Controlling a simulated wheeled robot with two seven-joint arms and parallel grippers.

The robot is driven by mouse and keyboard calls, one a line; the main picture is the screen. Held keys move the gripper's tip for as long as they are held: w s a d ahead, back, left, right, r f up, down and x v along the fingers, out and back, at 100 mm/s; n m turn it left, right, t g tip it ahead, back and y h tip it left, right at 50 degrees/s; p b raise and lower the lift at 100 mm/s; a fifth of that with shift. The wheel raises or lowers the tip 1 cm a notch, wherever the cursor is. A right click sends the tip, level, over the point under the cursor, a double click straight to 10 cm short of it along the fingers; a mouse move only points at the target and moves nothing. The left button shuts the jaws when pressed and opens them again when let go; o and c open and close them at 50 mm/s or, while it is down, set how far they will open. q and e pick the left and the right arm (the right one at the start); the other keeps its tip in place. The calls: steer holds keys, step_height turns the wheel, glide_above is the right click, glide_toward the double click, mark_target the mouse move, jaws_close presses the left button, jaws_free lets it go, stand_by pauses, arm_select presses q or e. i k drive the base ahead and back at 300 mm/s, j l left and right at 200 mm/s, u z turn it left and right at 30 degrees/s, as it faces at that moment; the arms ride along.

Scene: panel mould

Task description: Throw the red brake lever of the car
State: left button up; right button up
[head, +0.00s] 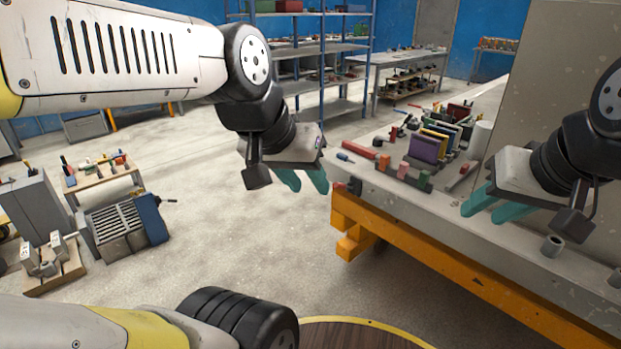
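I cannot make out a car or a brake lever for certain. A red bar (360,149) lies on the near left part of the long grey bench, and a small dark red piece (353,186) sits at the bench's left corner. My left gripper (304,181) hangs in the air just left of that corner, its teal fingers apart and nothing seen between them. My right gripper (493,208) is over the bench's front edge at the right, its teal fingers apart and seemingly empty.
The grey bench (400,198) rests on an orange beam (430,256). Several coloured panels (425,147) stand on it. A tall grey panel (548,75) rises at the right. Blue shelving (325,50) stands behind. A crate (118,230) and low cart stand left. The middle floor is clear.

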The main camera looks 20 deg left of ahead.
mark_target(336, 185)
steer(key=u, duration=0.35)
steer(key=i+j, duration=0.15)
steer(key=i, duration=0.25)
steer(key=i+j+z, duration=0.1)
steer(key=i, duration=0.3)
steer(key=i+j+z, duration=0.1)
steer(key=i, duration=0.25)
steer(key=j, duration=0.05)
